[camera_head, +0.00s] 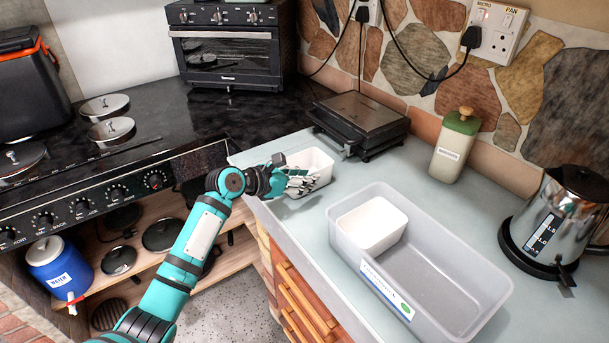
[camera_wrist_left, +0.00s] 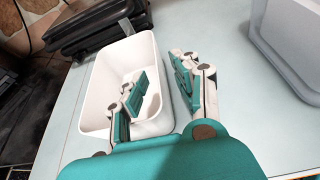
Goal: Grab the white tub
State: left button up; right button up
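A white tub (camera_head: 318,158) stands on the pale counter near its left edge. In the left wrist view this white tub (camera_wrist_left: 104,82) is empty apart from one of my fingers. My left gripper (camera_head: 303,182) is at the tub's near side. In the wrist view the left gripper (camera_wrist_left: 160,74) is open, with one finger inside the tub and the other outside, the tub's wall between them. A gap shows between the fingers; I cannot tell whether either touches the wall. A second white tub (camera_head: 372,224) sits inside a translucent bin. My right gripper is not in view.
The translucent bin (camera_head: 450,290) stands to the right of the first tub; its wall also shows in the wrist view (camera_wrist_left: 285,50). A black grill (camera_head: 360,122) is behind the tub. A kettle (camera_head: 560,222) and green-lidded canister (camera_head: 455,148) stand further right. The stove is left.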

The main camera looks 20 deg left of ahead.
pick_arm(q)
jog(key=shift+x, duration=1.5)
jog(key=shift+a, duration=0.1)
grip_shut()
